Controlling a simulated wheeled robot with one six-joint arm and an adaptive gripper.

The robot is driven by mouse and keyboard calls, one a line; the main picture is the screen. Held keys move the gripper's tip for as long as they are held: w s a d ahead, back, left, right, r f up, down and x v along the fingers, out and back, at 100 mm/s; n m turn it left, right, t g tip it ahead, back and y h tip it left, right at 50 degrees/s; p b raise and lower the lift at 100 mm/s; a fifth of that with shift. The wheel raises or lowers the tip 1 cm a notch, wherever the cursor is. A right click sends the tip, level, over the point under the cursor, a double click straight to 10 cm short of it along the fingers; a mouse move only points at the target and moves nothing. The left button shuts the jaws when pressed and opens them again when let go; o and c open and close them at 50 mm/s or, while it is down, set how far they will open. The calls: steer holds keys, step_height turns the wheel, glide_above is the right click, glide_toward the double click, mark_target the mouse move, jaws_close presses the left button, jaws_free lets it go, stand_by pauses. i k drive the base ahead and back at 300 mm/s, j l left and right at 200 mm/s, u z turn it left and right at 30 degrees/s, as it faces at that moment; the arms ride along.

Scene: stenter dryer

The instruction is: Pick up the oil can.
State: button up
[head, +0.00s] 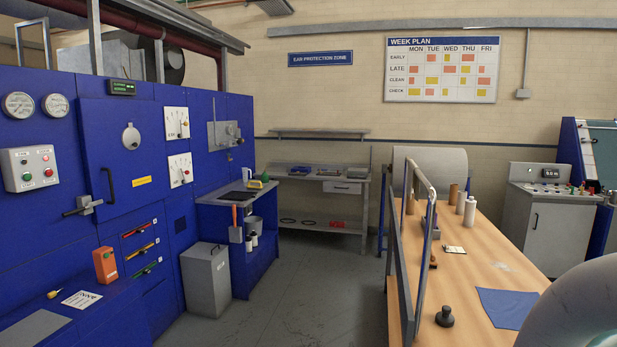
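I cannot make out an oil can for certain. My gripper is not in view. Only a pale rounded part of my arm shows at the lower right edge.
A wooden table (485,262) with a metal rail frame, bottles and a blue cloth (508,308) fills the right. A grey bin (207,280) stands before the blue machine (130,150) at left. A workbench (318,180) stands at the back. The middle floor is clear.

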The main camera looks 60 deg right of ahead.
mark_target(265, 176)
steer(key=z, duration=1.55)
steer(key=i+j+u, duration=0.3)
steer(key=i+u, duration=0.35)
steer(key=i+j+u, duration=0.2)
steer(key=i+u, duration=0.55)
steer(key=i, duration=0.25)
steer(key=i+z, duration=0.5)
steer(key=i+j+z, duration=0.15)
steer(key=i+z, duration=0.3)
steer(key=i+l+z, duration=0.25)
steer(key=i+z, duration=0.65)
steer(key=i+j+z, duration=0.1)
steer(key=i+z, duration=0.4)
steer(key=i+u, duration=0.1)
steer(key=i, duration=0.5)
steer(key=i+l, duration=0.15)
steer(key=i, duration=0.5)
steer(key=i+l+u, duration=0.15)
steer(key=i, duration=0.45)
steer(key=i+l+u, duration=0.3)
steer(key=i+u, duration=0.15)
steer(key=i, duration=0.15)
steer(key=i+l+u, duration=0.45)
steer(key=i, duration=0.05)
